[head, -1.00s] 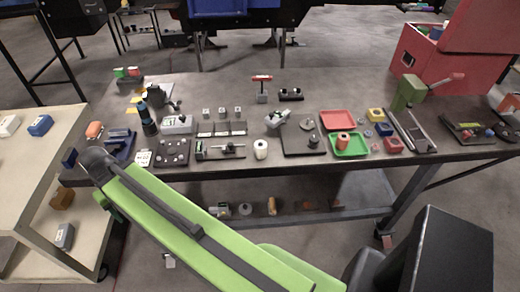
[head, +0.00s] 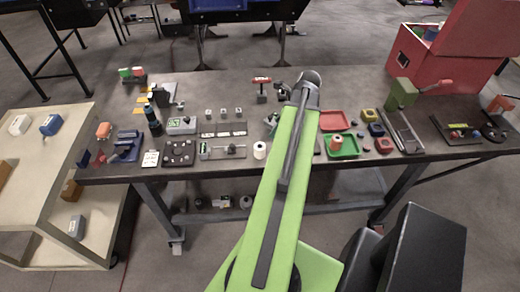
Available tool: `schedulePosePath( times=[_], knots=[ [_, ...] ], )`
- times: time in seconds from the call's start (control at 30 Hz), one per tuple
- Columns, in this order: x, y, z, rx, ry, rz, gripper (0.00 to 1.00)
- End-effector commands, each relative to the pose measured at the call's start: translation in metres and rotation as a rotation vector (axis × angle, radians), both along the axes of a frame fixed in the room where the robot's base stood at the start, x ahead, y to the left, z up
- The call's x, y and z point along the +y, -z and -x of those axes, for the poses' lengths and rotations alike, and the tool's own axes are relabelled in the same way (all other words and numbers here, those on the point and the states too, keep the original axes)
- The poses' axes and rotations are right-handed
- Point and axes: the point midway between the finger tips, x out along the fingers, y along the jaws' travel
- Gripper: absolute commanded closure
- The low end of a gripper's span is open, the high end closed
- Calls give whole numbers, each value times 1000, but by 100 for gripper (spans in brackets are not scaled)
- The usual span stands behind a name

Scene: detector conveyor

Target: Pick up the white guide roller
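The white guide roller (head: 259,150) is a short upright white cylinder near the front edge of the workbench, just left of my green arm. It stands apart from the things around it. My arm reaches up across the bench, and its dark rounded joint is over the back of the bench, right of the roller. My gripper does not show in this view, so its opening and anything in it are hidden.
A grey fixture (head: 222,151) stands left of the roller. A red tray (head: 334,121) and a green tray (head: 350,147) lie right of my arm. A large red box (head: 440,58) stands at the back right. A beige cart (head: 35,185) is at the left.

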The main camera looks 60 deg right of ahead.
Motion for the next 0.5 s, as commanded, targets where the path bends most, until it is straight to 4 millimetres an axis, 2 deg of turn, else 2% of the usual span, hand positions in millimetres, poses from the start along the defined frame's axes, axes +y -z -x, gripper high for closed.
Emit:
schedulePosePath(
  times=[0.17,0.5],
  knots=[
    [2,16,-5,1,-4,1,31],
    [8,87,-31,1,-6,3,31]
  ],
)
